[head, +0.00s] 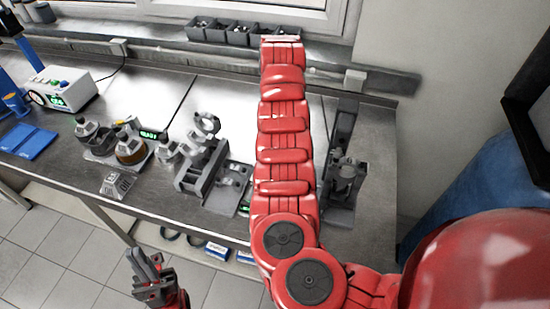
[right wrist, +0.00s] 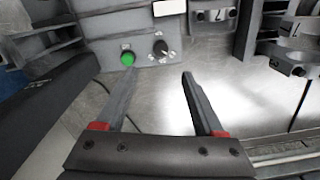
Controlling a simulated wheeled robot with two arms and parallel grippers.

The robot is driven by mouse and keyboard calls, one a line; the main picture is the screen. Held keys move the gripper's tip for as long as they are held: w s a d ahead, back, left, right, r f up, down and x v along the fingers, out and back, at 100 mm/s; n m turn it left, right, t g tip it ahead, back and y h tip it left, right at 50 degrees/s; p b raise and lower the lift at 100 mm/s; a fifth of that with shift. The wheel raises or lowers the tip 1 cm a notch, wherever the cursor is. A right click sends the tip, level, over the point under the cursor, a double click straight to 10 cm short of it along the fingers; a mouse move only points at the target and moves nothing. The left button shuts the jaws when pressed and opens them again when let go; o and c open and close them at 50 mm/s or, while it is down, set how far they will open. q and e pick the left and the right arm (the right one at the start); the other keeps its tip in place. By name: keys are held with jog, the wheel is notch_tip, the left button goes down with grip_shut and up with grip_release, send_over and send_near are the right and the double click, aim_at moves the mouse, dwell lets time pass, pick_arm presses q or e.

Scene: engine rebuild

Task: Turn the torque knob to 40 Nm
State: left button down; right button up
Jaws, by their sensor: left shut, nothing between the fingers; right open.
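In the right wrist view a small dark torque knob (right wrist: 160,48) with a light pointer sits on a grey panel (right wrist: 98,24), with marks around it too small to read. A round green button (right wrist: 127,59) is left of the knob. My right gripper (right wrist: 161,76) is open and empty. Its fingertips point at the panel on either side of the knob, apart from it as far as I can tell. In the head view my right arm reaches over the bench and I cannot make out the knob. My left gripper (head: 148,268) is shut and empty, low in front of the bench.
The metal bench (head: 70,165) carries engine parts, a grey fixture (head: 205,175) and a blue tray (head: 28,141). A white box with a green display (head: 65,92) stands at the left. Grey bins (head: 215,30) line the back ledge. Bare bench shows behind the parts.

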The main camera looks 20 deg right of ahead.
jog(key=f, duration=0.4)
jog(key=f+p, duration=0.1)
jog(key=f, duration=0.9)
jog(key=shift+w+a+f, duration=0.1)
jog(key=shift+w, duration=0.2)
grip_shut()
